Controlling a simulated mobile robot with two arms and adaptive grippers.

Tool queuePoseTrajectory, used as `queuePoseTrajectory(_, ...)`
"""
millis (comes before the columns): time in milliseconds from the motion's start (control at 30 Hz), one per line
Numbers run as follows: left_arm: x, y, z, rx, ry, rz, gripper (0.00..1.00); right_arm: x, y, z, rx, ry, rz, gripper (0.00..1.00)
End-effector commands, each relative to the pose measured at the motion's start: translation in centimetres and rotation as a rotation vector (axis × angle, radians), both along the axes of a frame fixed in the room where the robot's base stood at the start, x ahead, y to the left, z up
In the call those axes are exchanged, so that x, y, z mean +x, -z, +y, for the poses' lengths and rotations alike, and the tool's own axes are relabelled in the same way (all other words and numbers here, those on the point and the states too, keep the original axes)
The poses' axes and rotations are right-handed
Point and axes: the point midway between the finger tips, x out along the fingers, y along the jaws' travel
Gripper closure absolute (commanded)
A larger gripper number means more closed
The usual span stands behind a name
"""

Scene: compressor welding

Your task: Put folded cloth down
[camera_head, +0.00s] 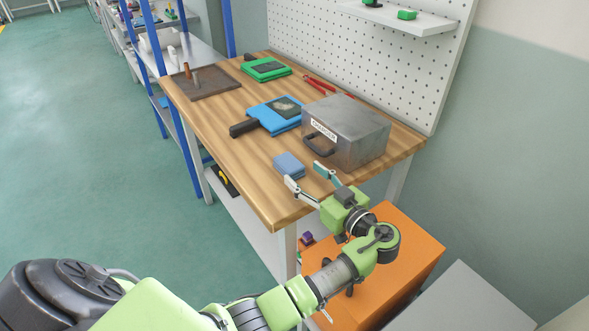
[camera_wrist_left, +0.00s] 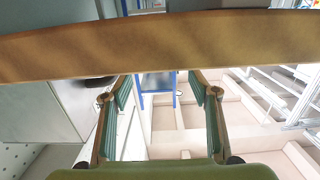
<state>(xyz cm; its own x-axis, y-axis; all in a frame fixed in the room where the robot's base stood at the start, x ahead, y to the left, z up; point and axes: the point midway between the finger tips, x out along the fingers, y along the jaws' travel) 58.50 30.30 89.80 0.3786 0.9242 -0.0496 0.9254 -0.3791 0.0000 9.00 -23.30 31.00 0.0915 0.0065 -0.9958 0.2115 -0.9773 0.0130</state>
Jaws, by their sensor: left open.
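The folded cloth (camera_head: 288,165) is a small light-blue square stack lying on the wooden workbench (camera_head: 236,142), near its front edge and left of the grey metal box. My left gripper (camera_head: 305,174) is open and empty. Its fingertips are beside the cloth, on its near right side, and appear apart from it. In the left wrist view the open gripper (camera_wrist_left: 158,88) has nothing between its fingers, and the bench edge (camera_wrist_left: 160,47) crosses above them. The cloth does not show in that view. My right gripper is not in view.
A grey metal box (camera_head: 352,128) with a handle stands at the bench's right. A blue device (camera_head: 273,115), a green device (camera_head: 265,69), red-handled pliers (camera_head: 318,84) and a dark tray (camera_head: 206,84) lie behind. An orange cabinet (camera_head: 408,246) stands below my arm. The bench's front left is bare.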

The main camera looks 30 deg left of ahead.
Motion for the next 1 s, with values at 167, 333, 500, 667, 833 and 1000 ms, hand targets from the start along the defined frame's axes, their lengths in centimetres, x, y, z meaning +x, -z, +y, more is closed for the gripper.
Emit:
queuePoseTrajectory(167, -1.1, 0.0, -2.7, -0.001, 0.000, -0.001, 0.45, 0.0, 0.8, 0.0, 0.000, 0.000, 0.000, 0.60)
queuePoseTrajectory(333, -1.6, -0.2, -3.8, 0.001, -0.001, 0.000, 0.45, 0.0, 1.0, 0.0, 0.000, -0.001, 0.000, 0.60)
queuePoseTrajectory(500, -1.6, -0.3, -3.9, 0.001, -0.001, 0.000, 0.45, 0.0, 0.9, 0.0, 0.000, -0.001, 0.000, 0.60)
queuePoseTrajectory(667, -1.6, -0.3, -3.9, 0.001, -0.001, 0.000, 0.45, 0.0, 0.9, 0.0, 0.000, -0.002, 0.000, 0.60)
queuePoseTrajectory(833, -1.6, -0.3, -3.9, 0.001, -0.001, 0.000, 0.45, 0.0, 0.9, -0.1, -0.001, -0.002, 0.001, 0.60)
queuePoseTrajectory(1000, -1.6, -0.2, -3.8, 0.001, -0.001, 0.000, 0.45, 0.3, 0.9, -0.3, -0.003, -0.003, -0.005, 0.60)
